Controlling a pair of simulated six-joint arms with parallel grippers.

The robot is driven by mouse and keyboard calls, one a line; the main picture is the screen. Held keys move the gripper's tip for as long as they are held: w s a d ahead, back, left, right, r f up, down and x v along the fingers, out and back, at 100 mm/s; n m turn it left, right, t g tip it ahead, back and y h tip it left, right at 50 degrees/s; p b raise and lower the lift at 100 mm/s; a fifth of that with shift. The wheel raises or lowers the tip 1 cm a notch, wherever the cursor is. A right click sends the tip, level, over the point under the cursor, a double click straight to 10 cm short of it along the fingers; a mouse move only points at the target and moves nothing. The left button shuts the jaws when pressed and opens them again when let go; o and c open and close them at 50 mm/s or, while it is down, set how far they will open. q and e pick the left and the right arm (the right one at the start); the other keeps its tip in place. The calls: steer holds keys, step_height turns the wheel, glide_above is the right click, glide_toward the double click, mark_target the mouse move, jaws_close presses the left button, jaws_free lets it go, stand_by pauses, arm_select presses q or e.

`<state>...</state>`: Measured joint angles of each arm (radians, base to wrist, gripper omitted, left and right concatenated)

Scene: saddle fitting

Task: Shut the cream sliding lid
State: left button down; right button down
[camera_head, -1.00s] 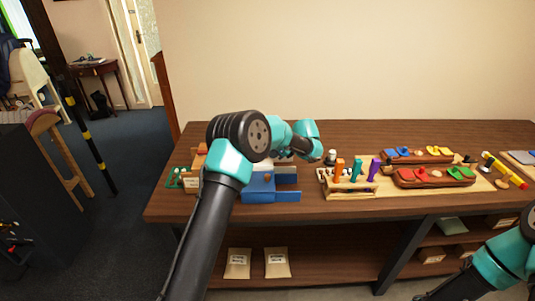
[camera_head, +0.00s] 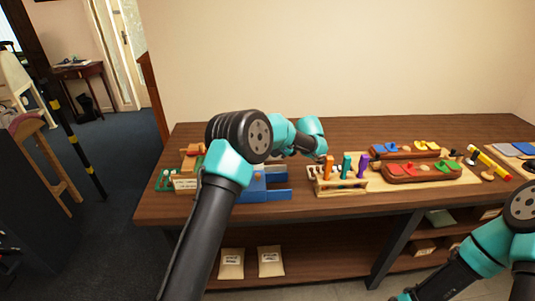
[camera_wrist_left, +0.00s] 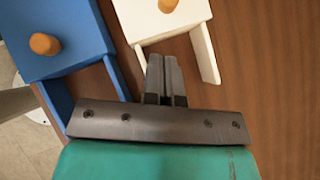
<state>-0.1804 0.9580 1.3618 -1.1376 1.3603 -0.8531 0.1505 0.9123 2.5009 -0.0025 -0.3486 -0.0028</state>
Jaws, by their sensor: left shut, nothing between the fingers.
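The cream sliding lid (camera_wrist_left: 178,17) shows at the top of the left wrist view with a round orange knob (camera_wrist_left: 168,5) on it. A cream side rail (camera_wrist_left: 206,55) runs past the lid's near edge. My left gripper (camera_wrist_left: 164,60) is shut and empty. Its fingertips are close to that near edge, left of this rail; I cannot tell whether they touch. In the head view my left arm hides most of the cream lid. My right arm comes in at the lower right of the head view, and its gripper is cut off.
A blue lid with an orange knob (camera_wrist_left: 45,43) lies left of the cream one, with blue rails (camera_head: 272,194). A wooden peg rack (camera_head: 338,187) and trays of coloured pieces (camera_head: 420,172) stand to the right. The table's front edge is clear.

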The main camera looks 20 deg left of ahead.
arm_select(q)
steer(key=v, duration=0.8)
